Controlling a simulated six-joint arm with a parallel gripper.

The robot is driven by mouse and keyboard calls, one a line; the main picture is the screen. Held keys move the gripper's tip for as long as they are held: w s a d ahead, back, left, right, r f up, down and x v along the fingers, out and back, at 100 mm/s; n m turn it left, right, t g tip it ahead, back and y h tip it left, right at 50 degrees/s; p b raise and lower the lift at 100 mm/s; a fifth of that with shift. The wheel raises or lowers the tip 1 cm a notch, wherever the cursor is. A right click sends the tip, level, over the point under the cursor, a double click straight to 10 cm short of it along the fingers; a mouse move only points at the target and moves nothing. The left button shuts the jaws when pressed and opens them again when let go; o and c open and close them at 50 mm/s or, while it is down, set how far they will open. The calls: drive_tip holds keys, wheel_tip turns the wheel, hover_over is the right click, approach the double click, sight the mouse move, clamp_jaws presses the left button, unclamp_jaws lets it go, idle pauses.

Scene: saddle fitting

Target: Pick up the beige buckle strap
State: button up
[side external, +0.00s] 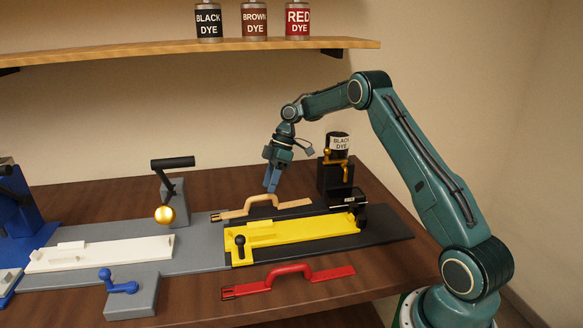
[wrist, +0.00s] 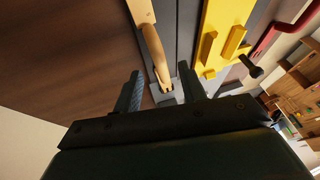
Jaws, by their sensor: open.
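The beige buckle strap (side external: 262,206) lies on the table along the back edge of the black base under the yellow plate, its raised loop handle upward. In the wrist view the beige strap (wrist: 153,48) runs from the top edge down toward the space between the fingers. My gripper (side external: 271,188) points down above the strap, close to its loop. In the wrist view my gripper (wrist: 160,88) has its fingers apart with nothing held between them. I cannot tell from the side whether the fingertips touch the strap.
A yellow plate (side external: 290,231) lies in front of the strap, and a red strap (side external: 290,280) lies nearer the front edge. A grey lever clamp (side external: 174,190) stands to the left.

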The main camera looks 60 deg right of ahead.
sight(266, 197)
drive_tip(key=shift+x, duration=2.7)
clamp_jaws()
